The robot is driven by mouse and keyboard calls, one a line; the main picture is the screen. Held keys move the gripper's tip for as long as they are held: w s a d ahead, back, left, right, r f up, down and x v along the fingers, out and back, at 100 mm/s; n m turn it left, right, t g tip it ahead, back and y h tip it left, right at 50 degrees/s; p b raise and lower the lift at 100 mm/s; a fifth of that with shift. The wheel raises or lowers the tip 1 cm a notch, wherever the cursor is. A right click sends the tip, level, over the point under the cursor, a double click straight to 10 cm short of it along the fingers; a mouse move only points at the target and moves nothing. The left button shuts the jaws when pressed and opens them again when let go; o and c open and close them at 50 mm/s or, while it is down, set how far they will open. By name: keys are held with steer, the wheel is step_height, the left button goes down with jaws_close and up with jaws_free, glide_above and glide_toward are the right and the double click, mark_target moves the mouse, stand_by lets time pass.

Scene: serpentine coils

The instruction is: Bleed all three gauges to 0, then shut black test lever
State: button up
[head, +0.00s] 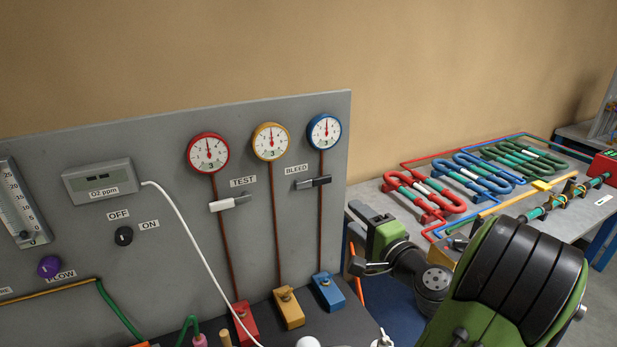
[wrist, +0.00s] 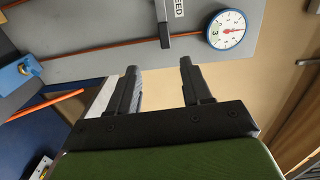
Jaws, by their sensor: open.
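Three round gauges, red (head: 208,153), yellow (head: 271,141) and blue (head: 324,131), sit on a grey upright panel. Their needles point roughly straight up, off the lower end of the scale; exact readings are too small to tell. A white lever (head: 230,203) lies near level under the TEST label (head: 243,181). A black lever (head: 314,183) lies near level under the BLEED label (head: 296,169). My gripper (head: 361,240) is open and empty, right of the panel, below the black lever. The wrist view shows the fingers (wrist: 158,66) apart, with the black lever (wrist: 163,22) and blue gauge (wrist: 228,30) beyond them.
Brown pipes run from the gauges to red (head: 245,322), yellow (head: 289,308) and blue (head: 328,291) blocks. A white cable (head: 190,232) hangs from the O2 meter (head: 101,182). A table (head: 385,205) with coloured coils stands at right.

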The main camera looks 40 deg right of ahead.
mark_target(324, 181)
steer(key=p+x, duration=0.1)
steer(key=x, duration=0.4)
steer(key=p+x, duration=0.2)
steer(key=x, duration=0.3)
steer(key=p+x, duration=0.1)
steer(key=x, duration=0.4)
steer(key=shift+w+d+r, duration=0.1)
steer(key=shift+d+r, duration=0.15)
steer(key=shift+d, duration=0.2)
jaws_close()
